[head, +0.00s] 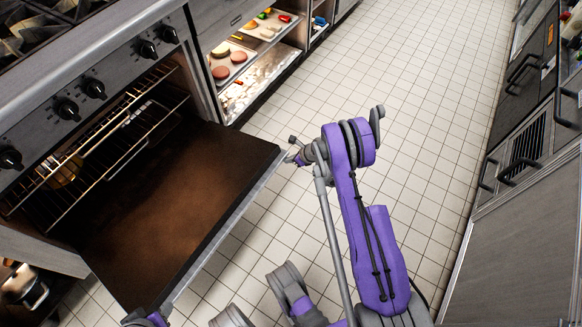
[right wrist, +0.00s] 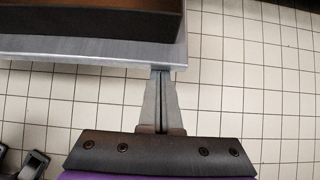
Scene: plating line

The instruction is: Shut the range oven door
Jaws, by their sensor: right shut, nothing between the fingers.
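The range oven door (head: 185,190) is open, folded down about flat in front of the oven cavity (head: 95,140). Its dark inner face points up. Its grey outer edge (right wrist: 90,50) crosses the upper part of the right wrist view. My right gripper (head: 294,150) is at the far outer corner of the door in the head view. In the right wrist view the gripper (right wrist: 161,75) is shut and empty, its fingertips at the door's edge; I cannot tell whether they touch it.
Wire racks (head: 120,130) sit inside the oven, below a panel with several black knobs (head: 67,109). Shelves with food trays (head: 232,60) stand beyond the range. Dark cabinets (head: 535,200) line the right side. The tiled floor (head: 400,70) between is clear.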

